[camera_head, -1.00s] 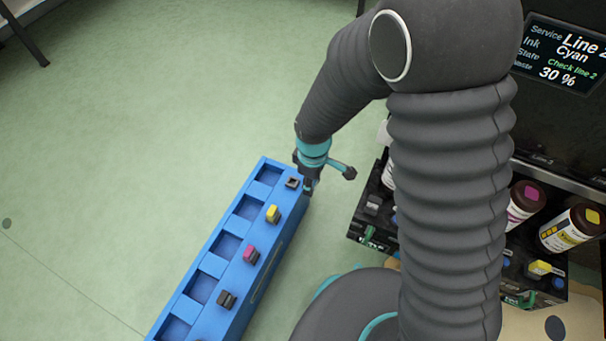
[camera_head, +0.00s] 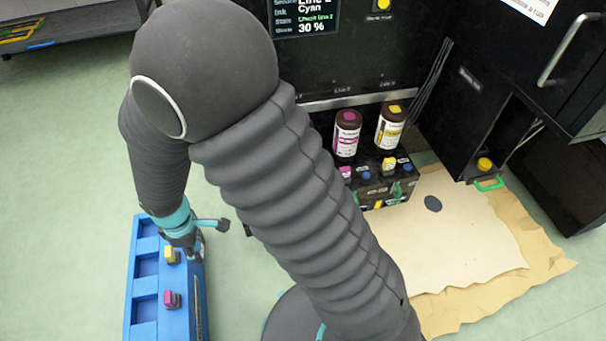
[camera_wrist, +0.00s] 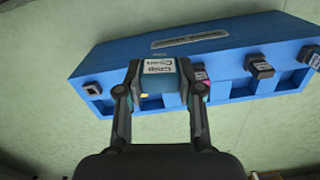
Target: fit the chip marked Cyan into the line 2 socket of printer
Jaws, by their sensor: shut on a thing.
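My gripper (camera_wrist: 160,82) is shut on a chip (camera_wrist: 158,70) whose label reads "Chip Cyan" in the wrist view. It holds this chip near the blue rack (camera_wrist: 110,62). My arm hides the printer's lower left part, and I cannot make out the line 2 socket.
The rack also bears a yellow chip (camera_head: 171,255) and a magenta chip (camera_head: 171,299). A magenta-capped bottle (camera_head: 347,135) and a yellow-capped bottle (camera_head: 391,127) stand at the printer. Cardboard (camera_head: 470,240) lies on the floor at right. Green floor is open at left.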

